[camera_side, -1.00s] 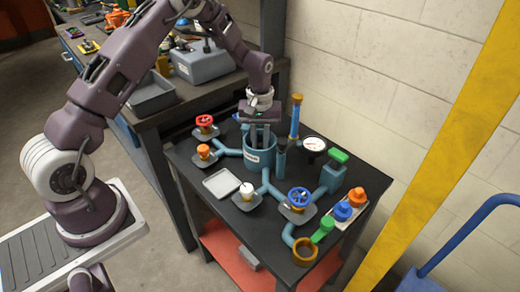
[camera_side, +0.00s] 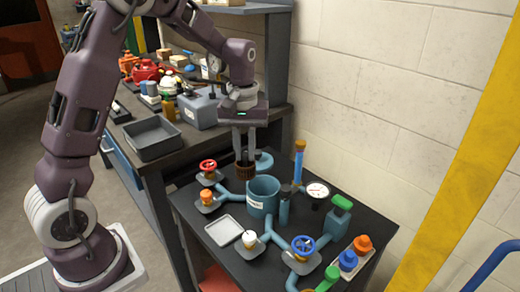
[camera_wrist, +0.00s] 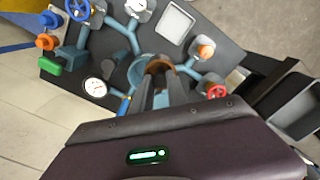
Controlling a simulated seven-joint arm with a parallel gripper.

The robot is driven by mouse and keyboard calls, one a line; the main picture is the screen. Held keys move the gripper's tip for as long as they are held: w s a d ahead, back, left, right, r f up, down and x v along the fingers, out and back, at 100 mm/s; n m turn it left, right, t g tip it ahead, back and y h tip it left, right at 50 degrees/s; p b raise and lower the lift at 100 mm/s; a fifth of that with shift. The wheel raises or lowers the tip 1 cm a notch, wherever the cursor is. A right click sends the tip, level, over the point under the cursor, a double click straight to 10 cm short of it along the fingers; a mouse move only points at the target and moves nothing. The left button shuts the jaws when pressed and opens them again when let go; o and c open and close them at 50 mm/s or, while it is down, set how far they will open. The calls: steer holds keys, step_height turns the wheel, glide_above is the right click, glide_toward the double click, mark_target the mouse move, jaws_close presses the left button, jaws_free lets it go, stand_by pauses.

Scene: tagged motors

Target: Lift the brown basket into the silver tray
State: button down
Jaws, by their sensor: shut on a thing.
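The brown basket (camera_side: 245,170) is a small round cup held at the tips of my gripper (camera_side: 245,158). In the side view it hangs just behind the rim of the teal cylinder (camera_side: 262,196). In the wrist view the basket (camera_wrist: 157,66) shows between my gripper's fingers (camera_wrist: 162,82), overlapping the cylinder's rim (camera_wrist: 139,73). The fingers are shut on the basket and hide part of it. The silver tray (camera_side: 224,230) is a small, shallow, empty square on the black table, in front of and left of the cylinder. It also shows in the wrist view (camera_wrist: 175,22).
Teal pipes join the cylinder to a red valve (camera_side: 208,166), an orange cap (camera_side: 206,197), a white knob (camera_side: 249,239) and a blue valve (camera_side: 303,246). A tall orange-topped post (camera_side: 299,165) and a gauge (camera_side: 317,191) stand right. A dark grey bin (camera_side: 152,138) sits on the bench.

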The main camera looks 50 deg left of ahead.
steer(key=s, duration=0.9)
step_height(320, 180, down, 13)
steer(key=shift+w+d, duration=0.2)
steer(key=shift+d, duration=0.05)
steer(key=shift+f, duration=0.45)
stand_by(0.7)
steer(key=shift+f, duration=0.35)
steer(key=shift+f, duration=0.35)
stand_by(0.8)
steer(key=c, duration=1.2)
jaws_free()
steer(key=shift+c, duration=0.2)
